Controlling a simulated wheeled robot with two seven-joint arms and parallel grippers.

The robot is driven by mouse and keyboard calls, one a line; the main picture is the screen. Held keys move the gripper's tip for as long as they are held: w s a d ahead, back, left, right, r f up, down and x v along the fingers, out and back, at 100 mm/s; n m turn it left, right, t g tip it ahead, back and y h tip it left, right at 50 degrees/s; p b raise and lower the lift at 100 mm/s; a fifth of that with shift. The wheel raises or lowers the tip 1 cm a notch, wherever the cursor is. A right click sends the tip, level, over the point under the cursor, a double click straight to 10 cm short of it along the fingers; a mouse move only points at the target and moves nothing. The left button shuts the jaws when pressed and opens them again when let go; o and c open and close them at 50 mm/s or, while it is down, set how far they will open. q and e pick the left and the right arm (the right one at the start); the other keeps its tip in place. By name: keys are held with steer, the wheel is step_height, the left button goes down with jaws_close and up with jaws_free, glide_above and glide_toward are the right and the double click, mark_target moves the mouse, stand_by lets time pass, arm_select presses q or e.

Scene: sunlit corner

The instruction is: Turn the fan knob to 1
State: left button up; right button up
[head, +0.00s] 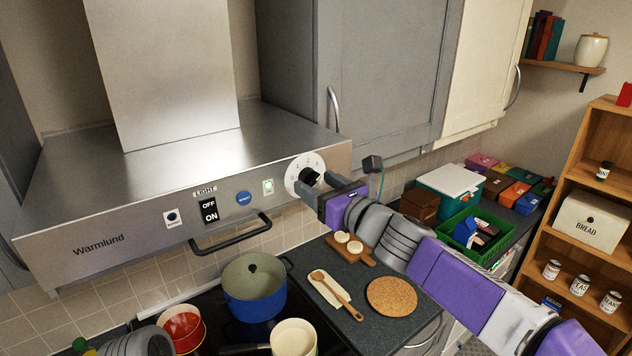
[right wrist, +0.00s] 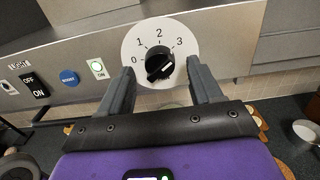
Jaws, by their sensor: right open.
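The fan knob (right wrist: 160,63) is black, on a round white dial (right wrist: 143,52) marked 0, 1, 2 and 3, at the right end of the range hood's front panel (head: 130,232). In the head view the knob (head: 309,175) is partly hidden by my right gripper (head: 314,188). In the right wrist view the right gripper (right wrist: 160,75) is open, with one finger on each side of the knob. The knob's grip bar slants from lower left to upper right; I cannot tell which number it points at.
Left of the dial are a small ON button (head: 268,186), a blue button (head: 243,198), the light switch (head: 209,211) and a dark bar handle (head: 232,236). Grey cupboards (head: 375,70) hang at right.

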steer(key=shift+w+a, duration=0.4)
steer(key=shift+w, duration=0.15)
steer(key=c, duration=1)
steer(key=shift+c, duration=0.2)
